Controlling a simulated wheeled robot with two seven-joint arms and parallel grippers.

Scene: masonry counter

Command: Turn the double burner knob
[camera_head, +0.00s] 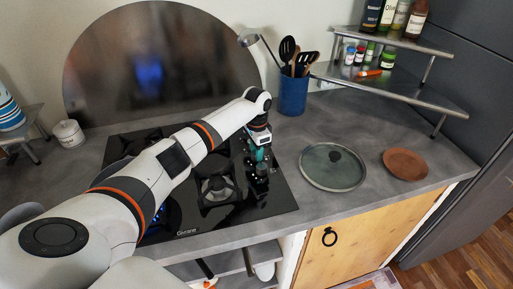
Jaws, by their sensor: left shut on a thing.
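A black glass gas hob (270,203) is set into the grey counter. Its knobs (260,170) stand in a column along the right side; which one is the double burner knob I cannot tell. My left arm crosses the hob from the lower left. My left gripper (259,151) points down over the knob column and is shut on a knob there; its fingertips and the held knob are small and partly hidden. A blue flame (160,212) shows beside my arm at the hob's front left. My right gripper is not in view.
A glass lid (332,167) and a brown plate (405,163) lie right of the hob. A blue utensil holder (293,94) stands behind, near a raised corner shelf (390,90) with bottles. A white canister (69,133) stands at left.

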